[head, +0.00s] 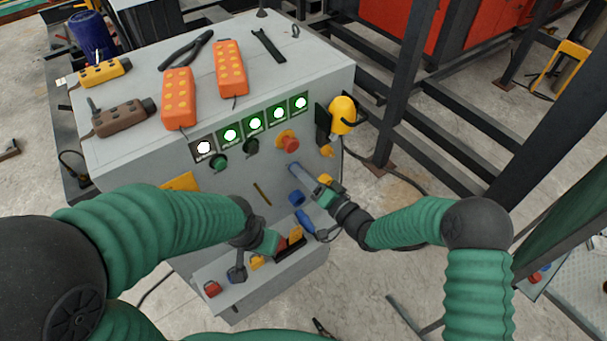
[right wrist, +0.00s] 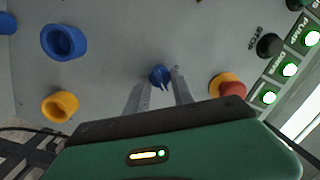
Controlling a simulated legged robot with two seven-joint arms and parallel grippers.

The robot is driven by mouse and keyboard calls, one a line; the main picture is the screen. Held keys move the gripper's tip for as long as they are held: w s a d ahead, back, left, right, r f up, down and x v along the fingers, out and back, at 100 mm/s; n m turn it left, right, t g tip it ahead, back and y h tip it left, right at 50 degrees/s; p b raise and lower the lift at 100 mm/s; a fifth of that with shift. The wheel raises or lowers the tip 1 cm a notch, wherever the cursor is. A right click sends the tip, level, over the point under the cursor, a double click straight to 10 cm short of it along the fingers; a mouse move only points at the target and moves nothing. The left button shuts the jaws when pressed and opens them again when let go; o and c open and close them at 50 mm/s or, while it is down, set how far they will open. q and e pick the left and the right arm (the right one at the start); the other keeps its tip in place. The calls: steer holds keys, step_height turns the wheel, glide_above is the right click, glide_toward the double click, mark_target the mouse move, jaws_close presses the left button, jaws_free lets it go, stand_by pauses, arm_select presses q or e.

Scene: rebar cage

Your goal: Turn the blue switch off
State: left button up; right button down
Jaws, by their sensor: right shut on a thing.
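The blue switch (right wrist: 160,75) is a small round knob on the grey front panel of the control box (head: 140,170). In the right wrist view it sits between the fingertips of my right gripper (right wrist: 160,84), which is shut on it. In the head view my right gripper (head: 293,168) reaches the panel from the right, below the red button, and the switch itself is hidden there. My left gripper (head: 268,243) is low in front of the box, left of the right one; its fingers cannot be made out.
A red stop button (head: 289,143) on a yellow base is close to my right gripper. Blue socket (head: 297,198) and yellow socket (head: 324,180) are nearby. A row of lamps (head: 255,123) is lit above. Orange remotes (head: 179,98) lie on top. Dark steel beams (head: 400,85) stand right.

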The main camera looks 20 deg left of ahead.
arm_select(q)
steer(key=shift+f, duration=0.25)
arm_select(e)
steer(key=shift+f, duration=0.15)
arm_select(q)
steer(key=s+b+x, duration=0.3)
steer(key=b+x, duration=1)
steer(key=shift+f+b, duration=0.35)
steer(key=shift+b, duration=0.05)
arm_select(e)
steer(key=shift+s+a+n+t+h, duration=0.15)
steer(key=shift+n+h, duration=0.2)
steer(key=shift+n, duration=2.4)
steer(key=shift+d+n+t+h, duration=0.1)
steer(key=shift+n+h, duration=0.2)
steer(key=shift+n, duration=2.5)
steer(key=shift+s+a+n+t+h, duration=0.15)
steer(key=shift+n+h, duration=0.2)
steer(key=shift+n, duration=2.4)
steer(key=shift+d, duration=0.1)
steer(key=c, duration=1.4)
jaws_free()
arm_select(q)
steer(key=shift+w+f, duration=0.1)
steer(key=shift+w, duration=0.05)
arm_select(e)
steer(key=o, duration=0.3)
steer(key=shift+w, duration=0.2)
steer(key=shift+s+r, duration=0.1)
steer(key=shift+r, duration=0.1)
